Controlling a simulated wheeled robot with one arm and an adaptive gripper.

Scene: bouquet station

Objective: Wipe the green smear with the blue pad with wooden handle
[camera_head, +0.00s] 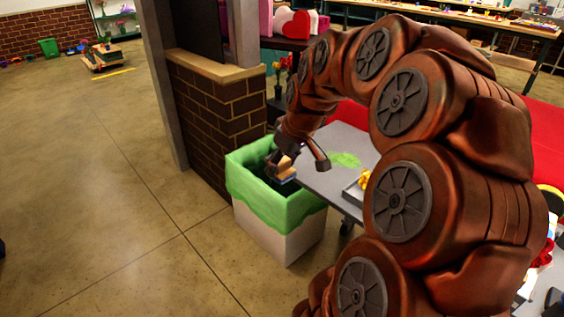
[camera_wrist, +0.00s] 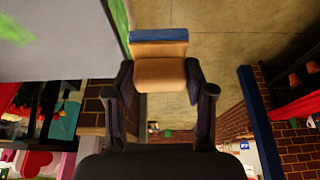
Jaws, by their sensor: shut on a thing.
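My gripper (camera_head: 295,160) is shut on the wooden handle of the blue pad (camera_head: 285,176). In the wrist view, the tan handle (camera_wrist: 160,72) sits between the two dark fingers of my gripper (camera_wrist: 160,80), and the blue layer (camera_wrist: 158,35) is at its far end. In the head view, the pad appears off the left edge of the grey table, in front of the bin's opening. The green smear (camera_head: 345,160) lies on the tabletop to the right of my gripper. It also shows at the wrist view's upper left (camera_wrist: 14,30), partly cut off.
A white bin with a green liner (camera_head: 250,184) stands beside the grey table (camera_head: 318,180). A tray (camera_head: 352,192) with yellow items lies on the table, partly behind my arm. A low brick wall (camera_head: 212,115) stands behind the bin. Open floor lies to the left.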

